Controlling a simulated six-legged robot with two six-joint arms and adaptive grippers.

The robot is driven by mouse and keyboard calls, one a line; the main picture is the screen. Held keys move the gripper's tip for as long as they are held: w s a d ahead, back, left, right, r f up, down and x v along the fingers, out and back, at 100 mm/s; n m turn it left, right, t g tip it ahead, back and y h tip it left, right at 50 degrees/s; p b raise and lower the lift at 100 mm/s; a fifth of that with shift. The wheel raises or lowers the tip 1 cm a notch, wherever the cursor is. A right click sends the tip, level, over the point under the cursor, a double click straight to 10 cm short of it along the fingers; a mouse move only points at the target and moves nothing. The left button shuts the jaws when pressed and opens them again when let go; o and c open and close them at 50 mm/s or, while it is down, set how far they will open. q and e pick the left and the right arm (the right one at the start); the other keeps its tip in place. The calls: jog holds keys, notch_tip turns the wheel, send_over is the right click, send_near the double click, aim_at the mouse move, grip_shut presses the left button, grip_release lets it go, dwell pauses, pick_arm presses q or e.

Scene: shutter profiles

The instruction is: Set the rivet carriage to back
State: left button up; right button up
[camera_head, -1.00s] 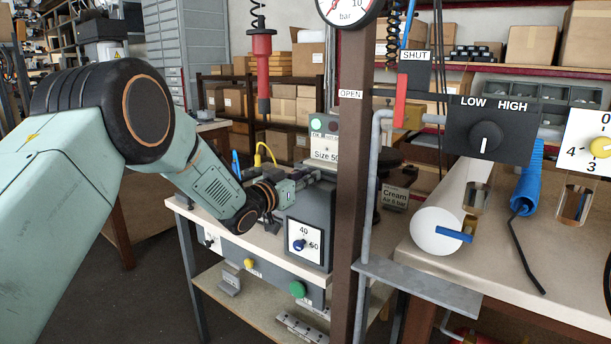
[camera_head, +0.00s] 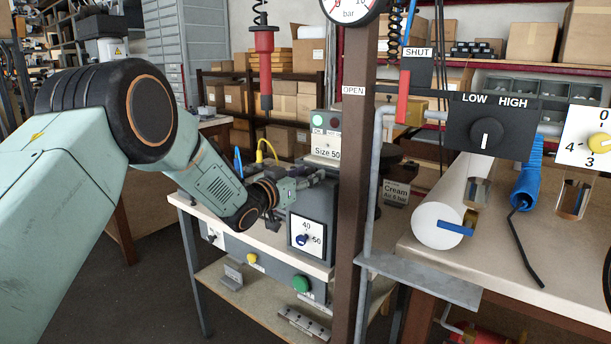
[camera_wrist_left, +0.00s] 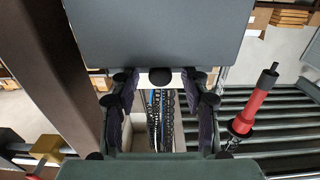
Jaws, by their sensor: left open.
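The grey machine (camera_head: 322,205) with the "Size 50" label stands on the white-topped bench. My left gripper (camera_head: 312,176) is at its upper left, partly blurred into the machine. In the left wrist view the gripper (camera_wrist_left: 160,84) is open, its dark fingers to either side of a small round black knob (camera_wrist_left: 160,76) at the edge of a grey housing (camera_wrist_left: 160,30). The fingers look apart from the knob. No part is marked as the rivet carriage, so I cannot tell for sure whether this knob belongs to it. My right gripper is not in view.
A brown post (camera_head: 353,220) stands just right of the machine. A red tool (camera_head: 264,70) hangs on a coiled cord behind; it also shows in the wrist view (camera_wrist_left: 250,108). A 40–50 dial (camera_head: 304,238) faces front. A LOW/HIGH switch box (camera_head: 510,130) is at the right.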

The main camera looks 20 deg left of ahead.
pick_arm(q)
jog(key=v, duration=1.2)
jog(key=shift+r, duration=0.1)
jog(key=s+d+f+n+g+y, duration=0.15)
jog(key=s+f+g, duration=0.35)
jog(key=s+f, duration=0.6)
jog(key=s+d+f+n+g+y, duration=0.1)
jog(key=s+f+n+g+y, duration=0.45)
jog(key=f, duration=0.95)
jog(key=s+f+m+g, duration=0.1)
jog(key=s+f+g, duration=0.2)
jog(key=s, duration=1.2)
jog(key=s+f+m+g, duration=0.1)
jog(key=s+f+g, duration=0.2)
jog(key=s+f, duration=0.6)
jog(key=s, duration=0.6)
jog(key=shift+d+m+h, duration=0.3)
jog(key=shift+d+h, duration=0.05)
jog(key=shift+h, duration=0.05)
